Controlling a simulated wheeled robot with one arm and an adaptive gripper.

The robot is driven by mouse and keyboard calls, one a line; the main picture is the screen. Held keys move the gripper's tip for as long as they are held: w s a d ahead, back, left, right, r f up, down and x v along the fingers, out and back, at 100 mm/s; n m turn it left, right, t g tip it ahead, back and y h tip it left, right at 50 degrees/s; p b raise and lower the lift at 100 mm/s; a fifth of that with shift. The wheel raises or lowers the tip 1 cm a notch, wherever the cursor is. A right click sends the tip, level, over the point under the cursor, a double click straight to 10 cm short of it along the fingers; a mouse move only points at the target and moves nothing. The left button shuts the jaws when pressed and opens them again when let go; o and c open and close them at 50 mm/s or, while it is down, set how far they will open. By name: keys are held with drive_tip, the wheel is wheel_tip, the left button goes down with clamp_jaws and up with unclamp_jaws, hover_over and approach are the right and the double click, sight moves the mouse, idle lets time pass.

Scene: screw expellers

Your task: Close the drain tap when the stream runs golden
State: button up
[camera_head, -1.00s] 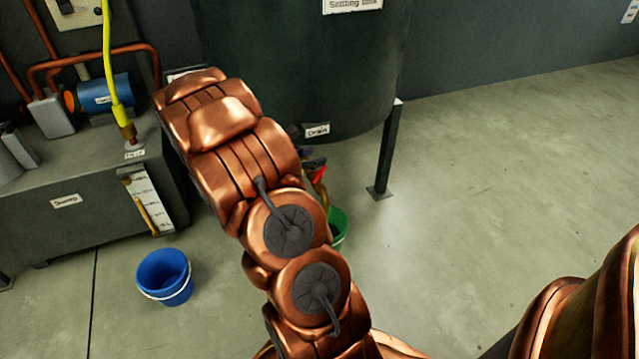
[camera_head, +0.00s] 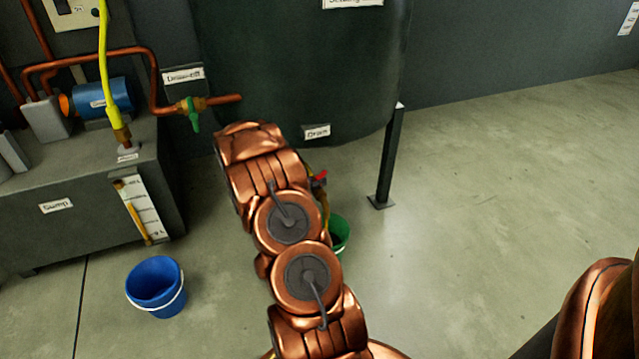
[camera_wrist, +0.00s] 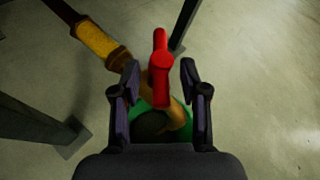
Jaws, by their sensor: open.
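The red drain tap handle (camera_wrist: 160,78) stands between the spread fingers of my gripper (camera_wrist: 158,85) in the wrist view, with gaps on both sides. In the head view, the red handle (camera_head: 320,178) shows just right of my arm, below the tank's "Drain" label (camera_head: 317,132). A green bucket (camera_head: 340,236) stands below it, partly hidden by my arm. The bucket also shows in the wrist view (camera_wrist: 150,133), with a dark interior. A golden-brown shape (camera_wrist: 178,110) runs down over it; I cannot tell whether it is spout or stream. My arm hides my gripper in the head view.
The dark tank (camera_head: 300,60) stands behind on legs, one leg (camera_head: 388,160) right of the tap. A draw-off valve with green handle (camera_head: 193,115) is to the left. The sump (camera_head: 90,220) and blue bucket (camera_head: 156,287) are at left. The floor at right is clear.

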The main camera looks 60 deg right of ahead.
sight(319, 178)
drive_tip(key=shift+b+x, duration=0.3)
drive_tip(key=shift+x, duration=1.2)
drive_tip(key=c, duration=0.8)
drive_tip(key=shift+s+d, duration=0.1)
clamp_jaws()
